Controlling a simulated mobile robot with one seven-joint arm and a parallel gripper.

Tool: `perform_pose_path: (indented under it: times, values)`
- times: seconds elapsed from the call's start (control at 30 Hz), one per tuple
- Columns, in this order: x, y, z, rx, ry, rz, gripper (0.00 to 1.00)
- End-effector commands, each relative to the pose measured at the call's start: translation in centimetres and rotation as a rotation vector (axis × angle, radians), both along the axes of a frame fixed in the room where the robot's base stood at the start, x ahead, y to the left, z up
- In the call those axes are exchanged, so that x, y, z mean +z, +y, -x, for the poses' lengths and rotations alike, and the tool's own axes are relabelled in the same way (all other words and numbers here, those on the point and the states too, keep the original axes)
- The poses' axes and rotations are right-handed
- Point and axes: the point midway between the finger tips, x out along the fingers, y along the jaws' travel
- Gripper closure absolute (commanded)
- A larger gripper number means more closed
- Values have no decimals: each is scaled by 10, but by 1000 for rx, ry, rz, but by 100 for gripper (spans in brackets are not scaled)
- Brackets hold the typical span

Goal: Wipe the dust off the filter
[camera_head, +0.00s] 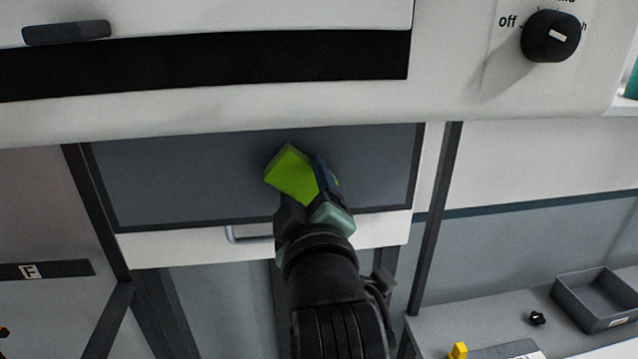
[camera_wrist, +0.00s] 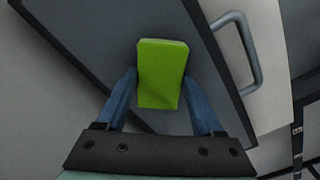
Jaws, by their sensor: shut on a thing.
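A bright green block, like a sponge (camera_head: 292,172), is held between the two blue fingers of my gripper (camera_head: 303,190). It also shows in the wrist view as the green block (camera_wrist: 162,72), between the fingertips of my gripper (camera_wrist: 162,88). The filter (camera_head: 190,175) is a dark grey flat panel in a pale frame, under the machine's white front. The green block is over the filter's right-hand half. I cannot tell whether it touches the surface. No distinct dust patch can be made out. My arm hides part of the filter's lower edge.
A metal handle (camera_head: 250,236) is on the frame's front, just left of my gripper. The white machine body with a black slot (camera_head: 200,66) overhangs above. A black knob (camera_head: 550,36) is at upper right. A grey bin (camera_head: 598,300) stands on a bench at lower right.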

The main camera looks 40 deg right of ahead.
Motion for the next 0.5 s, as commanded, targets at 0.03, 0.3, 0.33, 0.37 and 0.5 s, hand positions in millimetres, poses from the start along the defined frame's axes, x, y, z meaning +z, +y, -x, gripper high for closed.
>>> perform_pose_path:
  times: [0.03,0.3,0.33,0.37,0.5]
  values:
    - [0,3,-3,5,1,-1,76]
    - [0,17,-11,10,2,-1,76]
    - [0,19,-12,9,1,-1,76]
    - [0,21,-14,9,1,-2,76]
    - [-1,29,-18,8,1,-2,76]
